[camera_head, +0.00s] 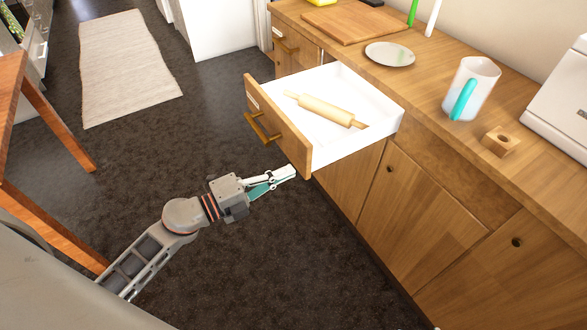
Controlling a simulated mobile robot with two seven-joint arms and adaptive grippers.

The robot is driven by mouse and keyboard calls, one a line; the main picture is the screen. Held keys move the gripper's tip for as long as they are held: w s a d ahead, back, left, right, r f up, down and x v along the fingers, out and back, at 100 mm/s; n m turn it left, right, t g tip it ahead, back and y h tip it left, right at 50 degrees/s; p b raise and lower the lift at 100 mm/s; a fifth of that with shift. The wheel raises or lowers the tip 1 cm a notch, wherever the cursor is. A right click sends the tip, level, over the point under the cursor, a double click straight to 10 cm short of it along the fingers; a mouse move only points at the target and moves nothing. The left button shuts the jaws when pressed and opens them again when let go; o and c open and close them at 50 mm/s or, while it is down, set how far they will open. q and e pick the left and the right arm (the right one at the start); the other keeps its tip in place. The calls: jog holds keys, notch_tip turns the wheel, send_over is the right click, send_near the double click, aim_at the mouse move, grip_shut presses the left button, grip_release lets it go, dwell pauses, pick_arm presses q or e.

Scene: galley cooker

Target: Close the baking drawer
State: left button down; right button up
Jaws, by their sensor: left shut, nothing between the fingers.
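The baking drawer (291,131) stands pulled out from the wooden counter, with a wooden front, a brass handle (262,127) and a white inside. A wooden rolling pin (325,110) lies in it. My left gripper (292,172) is shut and empty. In the picture its fingertips are just below the near lower corner of the drawer front; I cannot tell whether they touch it. My right gripper is not in view.
The countertop holds a cutting board (340,22), a plate (389,54), a white mug (472,88) with a teal handle and a small wooden block (501,141). Closed cabinet doors (408,215) lie below. A wooden table (22,110) stands left. The dark floor between is clear, with a rug (125,65) further back.

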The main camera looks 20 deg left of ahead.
pick_arm(q)
jog(key=shift+x, duration=1.45)
